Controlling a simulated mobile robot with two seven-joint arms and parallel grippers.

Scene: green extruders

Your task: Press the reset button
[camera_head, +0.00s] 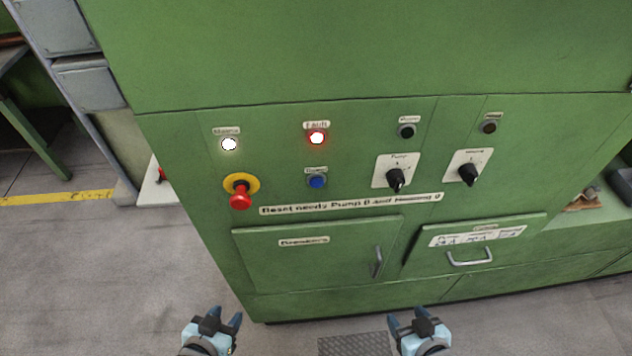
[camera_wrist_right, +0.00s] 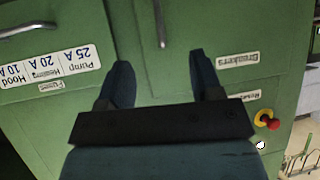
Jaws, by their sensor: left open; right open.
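A blue push button (camera_head: 317,181) sits on the green cabinet's sloped panel in the head view, under a small label too blurred to read. It lies below the lit red fault lamp (camera_head: 316,138). A long label (camera_head: 350,204) beneath says reset needs pump 0 and heating 0. Two black rotary knobs, the pump knob (camera_head: 395,179) and another knob (camera_head: 468,174), are to the right. My left gripper (camera_head: 226,316) and right gripper (camera_head: 407,316) are open and empty, low in front of the cabinet, apart from the controls. The right gripper also shows in the wrist view (camera_wrist_right: 160,62).
A red emergency stop (camera_head: 240,196) on a yellow ring protrudes left of the blue button. A lit white lamp (camera_head: 229,144) is above it. The breakers door (camera_head: 310,258) and a door with a handle (camera_head: 470,257) are below. Floor at left is clear.

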